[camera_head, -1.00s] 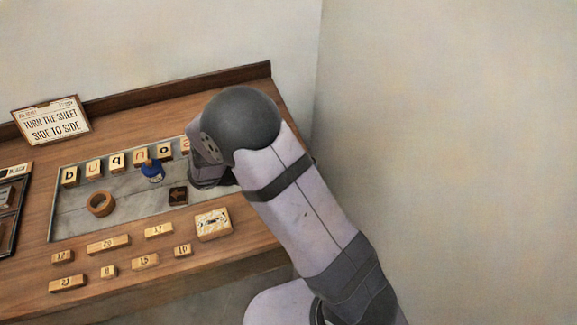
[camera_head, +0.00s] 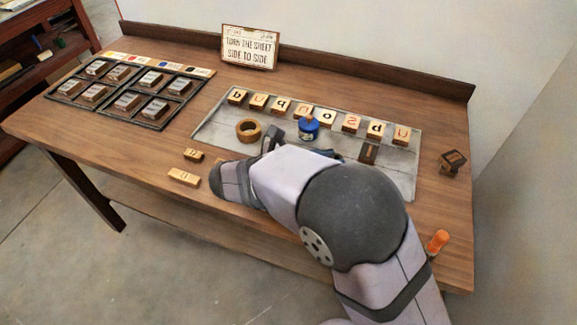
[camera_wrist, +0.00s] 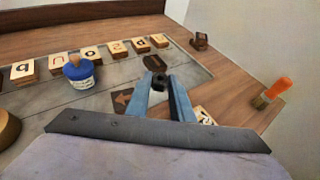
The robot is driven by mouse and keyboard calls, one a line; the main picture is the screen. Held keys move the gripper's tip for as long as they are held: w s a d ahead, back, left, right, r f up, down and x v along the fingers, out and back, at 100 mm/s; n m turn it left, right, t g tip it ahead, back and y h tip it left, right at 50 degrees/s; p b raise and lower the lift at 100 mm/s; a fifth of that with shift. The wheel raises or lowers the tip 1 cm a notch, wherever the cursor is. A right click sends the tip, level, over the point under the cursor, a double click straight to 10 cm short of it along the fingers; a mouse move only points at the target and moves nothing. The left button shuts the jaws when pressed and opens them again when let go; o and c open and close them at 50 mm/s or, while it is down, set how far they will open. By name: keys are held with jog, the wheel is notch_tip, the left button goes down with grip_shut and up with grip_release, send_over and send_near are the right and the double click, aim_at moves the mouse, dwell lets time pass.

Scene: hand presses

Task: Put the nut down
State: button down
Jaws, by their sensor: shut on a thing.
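My gripper (camera_wrist: 163,86) shows in the wrist view with its two blue-grey fingers shut on a small dark nut (camera_wrist: 160,81), held at the fingertips. In the wrist view the nut appears in front of the grey sheet (camera_wrist: 60,107); its height above it is hard to tell. The nut cannot be made out in the head view, and my arm hides part of the bench.
A row of letter blocks (camera_head: 327,118) lines the sheet's back. A dark block (camera_head: 368,153) lies on its right part. A compartment tray (camera_head: 125,101) is at left; bare wood lies between.

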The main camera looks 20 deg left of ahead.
jog(key=w+a+r+n+t+y, duration=0.1)
jog(key=a+n+y, duration=0.2)
jog(key=a, duration=0.3)
jog(key=w+a+r+n+t+y, duration=0.1)
jog(key=w+a+r+n+y, duration=0.1)
jog(key=a+n+y, duration=0.2)
jog(key=a+y, duration=0.1)
jog(key=a, duration=0.1)
jog(key=shift+a+t, duration=0.3)
jog(key=shift+a, duration=0.05)
jog(key=shift+w+f, duration=0.1)
jog(key=shift+f, duration=4.8)
jog(key=shift+f, duration=0.15)
jog(key=c, duration=1.6)
grip_release()
jog(key=shift+o, duration=0.2)
